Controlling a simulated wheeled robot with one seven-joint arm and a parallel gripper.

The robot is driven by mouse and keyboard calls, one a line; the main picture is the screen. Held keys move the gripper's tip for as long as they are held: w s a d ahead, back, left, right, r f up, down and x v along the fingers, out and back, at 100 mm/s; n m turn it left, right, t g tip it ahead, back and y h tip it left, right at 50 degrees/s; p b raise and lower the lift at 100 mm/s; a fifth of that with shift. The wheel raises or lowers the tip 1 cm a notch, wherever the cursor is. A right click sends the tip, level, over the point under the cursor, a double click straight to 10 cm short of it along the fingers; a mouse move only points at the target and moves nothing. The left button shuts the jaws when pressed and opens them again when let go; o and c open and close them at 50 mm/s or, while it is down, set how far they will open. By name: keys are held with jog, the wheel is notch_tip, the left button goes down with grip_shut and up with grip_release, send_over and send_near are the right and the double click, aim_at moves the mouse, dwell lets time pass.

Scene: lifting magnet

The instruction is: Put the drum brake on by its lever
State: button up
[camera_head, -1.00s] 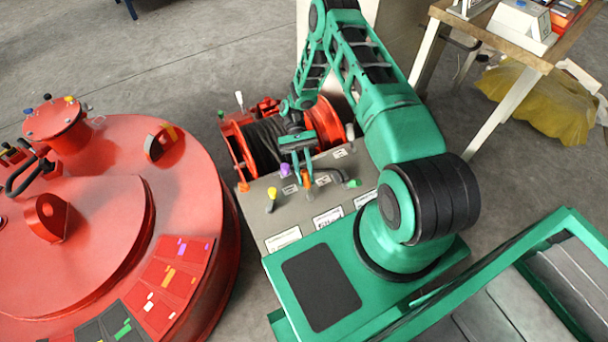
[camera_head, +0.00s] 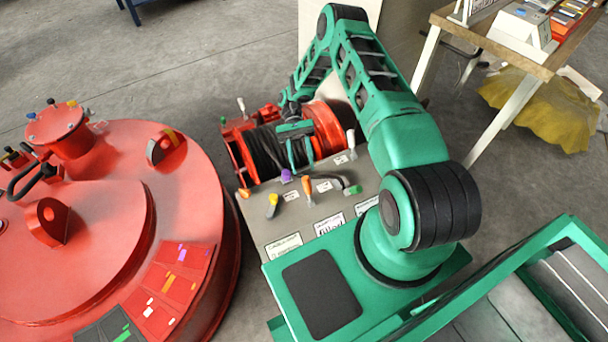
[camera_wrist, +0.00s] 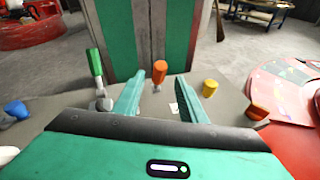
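The drum (camera_head: 328,128) has red flanges and dark cable wound on it, behind the grey console (camera_head: 262,230). My gripper (camera_head: 300,164) is above the console's far edge beside the drum, fingers down, open and apart with nothing seen between them. The wrist view shows both fingers (camera_wrist: 160,98). Levers on the console are yellow (camera_head: 272,199), purple (camera_head: 286,176), orange (camera_head: 307,184) and green (camera_head: 354,190). White-tipped levers stand at the drum's left (camera_head: 241,103) and right (camera_head: 351,138). Which lever is the brake's cannot be read. The wrist view shows the orange lever (camera_wrist: 160,72) beyond the fingers.
A large red round magnet (camera_head: 90,240) stands left of the console. A wooden table (camera_head: 497,52) with a white box (camera_head: 522,28) stands at the back right, a yellow cover (camera_head: 545,105) below it. The grey floor behind the drum is open.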

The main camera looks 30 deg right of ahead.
jog(key=v, duration=0.4)
jog(key=shift+w, duration=0.2)
dwell(0.3)
jog(key=s+d+r+t+h, duration=0.1)
jog(key=s+d+r+t, duration=0.15)
jog(key=r, duration=0.75)
jog(key=s+d+r+m+t, duration=0.1)
jog(key=d+r+t, duration=0.15)
jog(key=r, duration=0.65)
jog(key=s+d+r+t+h, duration=0.1)
jog(key=s+d+r+t, duration=0.15)
jog(key=r, duration=0.75)
jog(key=s+d+r+t+h, duration=0.1)
jog(key=s+d+r+t, duration=0.2)
jog(key=s+r, duration=0.65)
jog(key=s+f+t, duration=0.1)
jog(key=s+t, duration=0.2)
jog(key=s, duration=1)
jog(key=shift+s+f+t+h, duration=0.15)
jog(key=shift+s+t+h, duration=0.05)
jog(key=shift+t+h, duration=0.2)
